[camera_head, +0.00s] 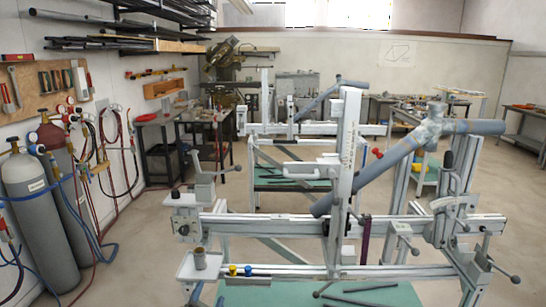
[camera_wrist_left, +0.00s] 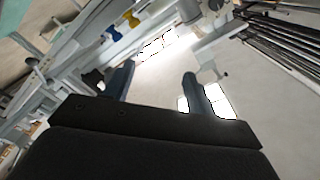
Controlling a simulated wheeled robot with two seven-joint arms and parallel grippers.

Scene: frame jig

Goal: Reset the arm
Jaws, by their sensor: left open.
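My left gripper (camera_wrist_left: 160,82) shows in the left wrist view, its two blue-grey fingers spread apart with nothing between them. I cannot make out either gripper in the head view. The frame jig (camera_head: 290,225) stands in front of me, with silver rails and a tall upright post (camera_head: 345,165). A long blue-grey tube (camera_head: 385,165) slopes across it, up to a joint with a second tube at the right. In the left wrist view the jig's rails lie at the upper left, tilted, near a blue knob (camera_wrist_left: 112,32) and a yellow knob (camera_wrist_left: 130,18).
Two gas cylinders (camera_head: 42,212) stand at the left wall under a tool board (camera_head: 45,83). Tube stock fills a wall rack (camera_head: 120,35). A second jig (camera_head: 300,128) stands behind. Teal shelf boards (camera_head: 250,296) lie low on the near jig. Open floor lies at left.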

